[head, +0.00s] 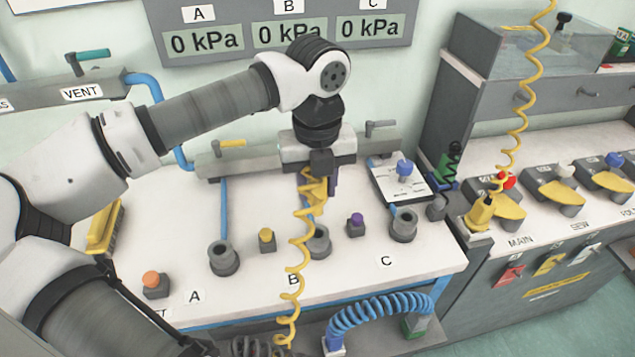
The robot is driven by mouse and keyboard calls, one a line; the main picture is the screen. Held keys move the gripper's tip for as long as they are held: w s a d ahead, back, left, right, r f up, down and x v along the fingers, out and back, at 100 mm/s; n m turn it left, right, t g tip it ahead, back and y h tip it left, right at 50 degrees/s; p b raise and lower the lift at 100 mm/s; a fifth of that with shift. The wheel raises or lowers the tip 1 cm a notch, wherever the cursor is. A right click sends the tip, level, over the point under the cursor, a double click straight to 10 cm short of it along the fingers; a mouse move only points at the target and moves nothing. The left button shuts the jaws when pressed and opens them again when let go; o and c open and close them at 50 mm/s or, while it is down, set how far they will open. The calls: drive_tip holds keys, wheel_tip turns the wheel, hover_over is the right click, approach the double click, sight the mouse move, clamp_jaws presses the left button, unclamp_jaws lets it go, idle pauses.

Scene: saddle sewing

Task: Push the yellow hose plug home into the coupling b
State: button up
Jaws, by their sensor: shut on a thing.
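My gripper (321,168) points down above the white bench and is shut on the yellow hose plug (314,192). The plug hangs below the jaws, and part of it is hidden by the gripper and the hose. Coupling B (319,243) is a grey round socket on the bench, behind the "B" label. The plug is over this coupling and looks apart from it, though the yellow coil (293,270) partly covers the view. The coil runs from the plug down past the bench's front edge.
Coupling A (223,260) stands to the left and coupling C (403,227) to the right. A blue coiled hose (385,312) lies below the bench front. Another yellow coil (516,120) hangs right. All gauges read 0 kPa.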

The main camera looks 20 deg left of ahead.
sight(318, 204)
drive_tip(key=shift+f+b, duration=0.15)
drive_tip(key=shift+b, duration=0.2)
wheel_tip(318, 204, down, 5)
drive_tip(key=b, duration=0.5)
drive_tip(key=shift+b, duration=0.85)
idle(1.3)
drive_tip(key=shift+f+b, duration=2.2)
drive_tip(key=shift+b, duration=0.05)
drive_tip(key=shift+r, duration=0.1)
drive_tip(key=o, duration=1.2)
drive_tip(key=shift+c, duration=0.2)
drive_tip(key=shift+r, duration=0.1)
